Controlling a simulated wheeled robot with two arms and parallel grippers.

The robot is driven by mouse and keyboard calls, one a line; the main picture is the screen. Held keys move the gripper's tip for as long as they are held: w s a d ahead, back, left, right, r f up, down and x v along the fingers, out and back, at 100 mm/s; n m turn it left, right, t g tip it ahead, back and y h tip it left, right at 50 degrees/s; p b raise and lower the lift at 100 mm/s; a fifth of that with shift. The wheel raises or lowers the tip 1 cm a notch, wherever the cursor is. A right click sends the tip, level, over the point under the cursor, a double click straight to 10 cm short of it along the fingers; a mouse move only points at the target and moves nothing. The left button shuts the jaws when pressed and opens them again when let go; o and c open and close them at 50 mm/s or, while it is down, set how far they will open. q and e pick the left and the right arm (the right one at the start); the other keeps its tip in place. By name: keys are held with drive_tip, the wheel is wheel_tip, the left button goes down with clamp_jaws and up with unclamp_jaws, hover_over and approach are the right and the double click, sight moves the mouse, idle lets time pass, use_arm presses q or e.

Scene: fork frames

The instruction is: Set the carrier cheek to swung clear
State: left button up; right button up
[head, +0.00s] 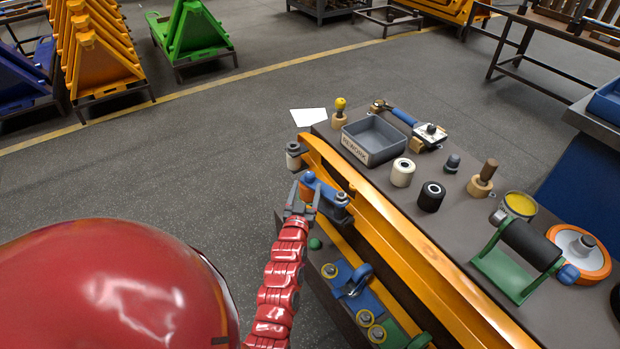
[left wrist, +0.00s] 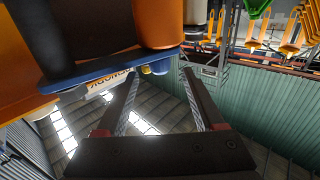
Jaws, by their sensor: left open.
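In the left wrist view the cheek is a blue plate (left wrist: 105,70) below a black roller (left wrist: 85,30) and an orange part (left wrist: 160,22). My left gripper (head: 304,194) is at the cheek's left end in the head view. Its fingers are open (left wrist: 158,76), with the cheek's rounded end just beyond or between the tips; contact cannot be told. My right gripper is not in view.
The dark bench (head: 450,220) carries a grey REWORK tray (head: 374,140), a white roller (head: 402,172), a black roller (head: 431,196), a green bracket (head: 505,272) and an orange wheel (head: 578,254). A lower shelf holds blue brackets (head: 350,280). Floor left of the bench is clear.

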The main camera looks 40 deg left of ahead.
sight(309, 180)
use_arm(q)
drive_tip(key=b+x, duration=0.1)
drive_tip(key=x, duration=0.5)
drive_tip(key=shift+w, duration=0.1)
clamp_jaws()
idle(1.3)
